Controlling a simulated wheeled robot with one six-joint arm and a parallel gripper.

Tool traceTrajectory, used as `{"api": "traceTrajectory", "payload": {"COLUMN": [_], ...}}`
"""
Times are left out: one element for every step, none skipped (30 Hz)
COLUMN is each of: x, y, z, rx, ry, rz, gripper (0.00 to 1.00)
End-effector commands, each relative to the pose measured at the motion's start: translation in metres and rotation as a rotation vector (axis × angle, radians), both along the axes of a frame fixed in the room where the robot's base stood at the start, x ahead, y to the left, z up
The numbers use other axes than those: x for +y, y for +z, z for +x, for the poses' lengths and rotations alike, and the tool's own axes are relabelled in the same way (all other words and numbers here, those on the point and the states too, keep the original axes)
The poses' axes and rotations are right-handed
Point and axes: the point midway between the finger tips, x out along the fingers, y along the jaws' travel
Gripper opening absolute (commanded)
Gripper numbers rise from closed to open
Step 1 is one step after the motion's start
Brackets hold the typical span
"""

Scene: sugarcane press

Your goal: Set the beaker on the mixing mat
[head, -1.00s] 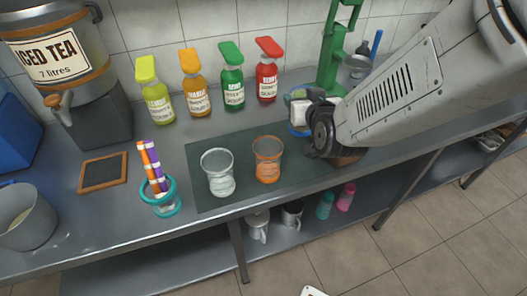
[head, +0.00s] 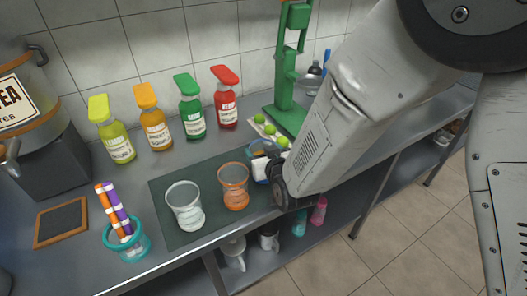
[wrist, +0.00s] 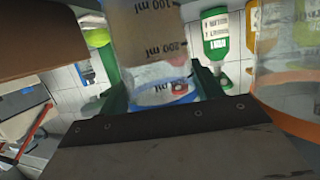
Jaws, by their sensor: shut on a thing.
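My gripper (head: 274,174) is shut on a beaker (head: 259,168) with a blue band, partly hidden by the gripper in the head view. In the wrist view the beaker (wrist: 155,60) fills the middle, its millilitre marks upside down in the picture. The dark mixing mat (head: 163,211) lies on the steel counter. The beaker is by the mat's right part, behind and right of an orange-rimmed cup (head: 233,188). I cannot tell whether the beaker touches the mat.
A clear cup (head: 185,208) and the orange-rimmed cup stand on the mat. Several syrup bottles (head: 156,130) line the wall. A green press (head: 289,95) and limes (head: 270,129) are behind the gripper. A teal pot (head: 127,243) holds straws at left.

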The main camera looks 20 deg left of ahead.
Motion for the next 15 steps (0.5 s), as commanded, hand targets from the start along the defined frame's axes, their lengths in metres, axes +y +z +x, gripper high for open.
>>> {"api": "traceTrajectory", "payload": {"x": [0.0002, 0.0002, 0.0003, 0.0002, 0.0002, 0.0001, 0.0001, 0.0001, 0.0000, 0.0000, 0.0000, 0.0000, 0.0000, 0.0000, 0.0000], "y": [0.0004, 0.0000, -0.0008, -0.0016, -0.0026, -0.0027, -0.0025, -0.0025, -0.0025, -0.0025, -0.0025, -0.0025, -0.0025, -0.0024, -0.0017], "z": [0.0001, 0.0001, 0.0001, 0.0001, 0.0001, -0.0001, 0.0000, 0.0000, 0.0000, 0.0000, 0.0000, 0.0000, 0.0000, 0.0000, 0.0000], "rx": [-0.001, -0.001, -0.001, 0.000, 0.000, 0.000, 0.000, 0.000, 0.000, 0.000, 0.000, 0.000, 0.000, 0.000, 0.000], "ry": [0.000, 0.000, 0.000, 0.000, 0.000, 0.000, 0.000, 0.000, 0.000, 0.000, 0.000, 0.000, 0.000, 0.000, 0.000], "rz": [0.001, 0.001, 0.001, 0.000, 0.000, 0.000, 0.000, 0.000, 0.000, 0.000, 0.000, 0.000, 0.000, 0.000, 0.000], "gripper": [0.11, 0.11, 0.11, 0.11, 0.11, 0.73, 0.74, 0.74, 0.74, 0.74, 0.74, 0.74, 0.74, 0.74, 0.74]}}
